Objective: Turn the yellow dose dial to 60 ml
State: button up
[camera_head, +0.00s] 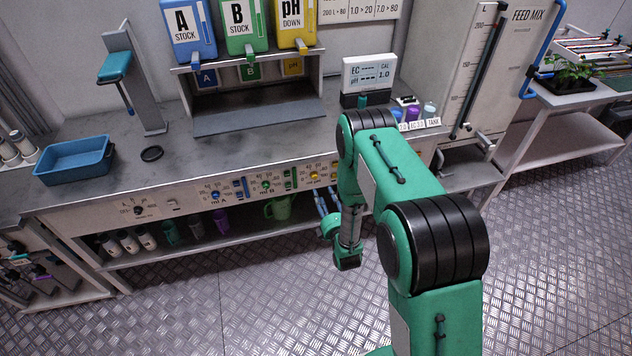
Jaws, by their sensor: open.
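The yellow dose dial (313,176) is a small knob on the front panel of the bench, right of the green dial (265,185) and the blue dial (215,195). Small printed numbers surround it. Its pointer setting is too small to read. My arm passes just right of it and partly covers that end of the panel. My gripper (347,264) hangs below and to the right of the yellow dial, in front of the bench and apart from it. It is open, and I see nothing in it.
Blue, green and yellow tanks (296,22) stand on a rack above the bench. A blue tray (75,160) sits at the left. An EC/pH meter (368,75) stands behind my arm. A lower shelf (180,248) holds bottles and a green jug (279,208). The floor in front is clear.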

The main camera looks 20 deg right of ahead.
aim_at(315, 178)
jog(key=shift+s+f+n+t, duration=0.3)
jog(key=shift+s+f, duration=0.9)
jog(key=shift+w, duration=0.15)
jog(key=w+b, duration=0.2)
jog(key=w, duration=1.1)
jog(key=shift+w, duration=0.25)
grip_shut()
